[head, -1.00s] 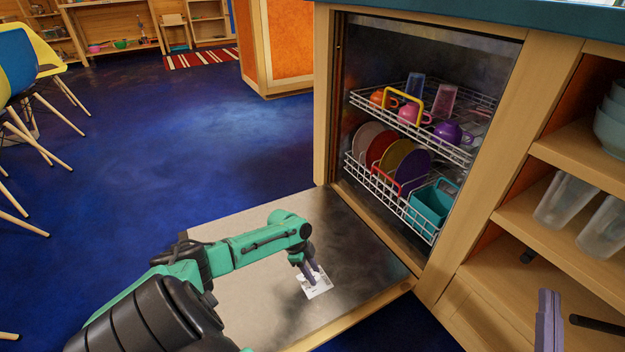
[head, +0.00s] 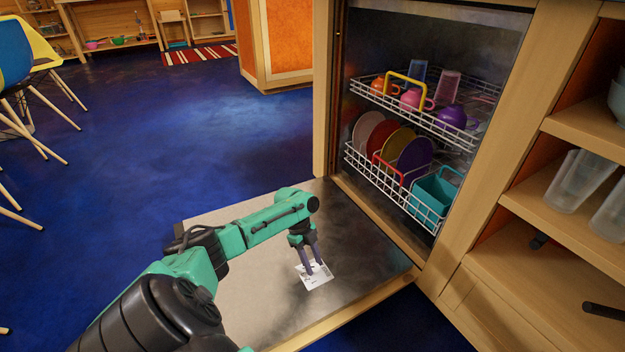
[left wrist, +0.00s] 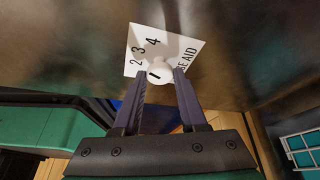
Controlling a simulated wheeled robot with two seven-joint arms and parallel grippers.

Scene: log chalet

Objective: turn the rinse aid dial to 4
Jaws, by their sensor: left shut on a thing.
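The rinse aid dial (left wrist: 157,73) is a small white round knob with a short dark mark. It sits on a white label (left wrist: 137,38) with the numbers 2, 3, 4 and part of "RINSE AID" showing. The mark lies slantwise; I cannot tell exactly which number it points to. My left gripper (left wrist: 158,76) is shut on the dial, one finger on each side. In the head view the label (head: 318,281) lies on the open dishwasher door (head: 365,250), with my left gripper (head: 316,268) over it; the dial is hidden by the fingers there.
The dishwasher racks (head: 425,125) hold cups, plates and a teal basket (head: 432,198). Wooden shelves (head: 560,200) with clear cups stand at right.

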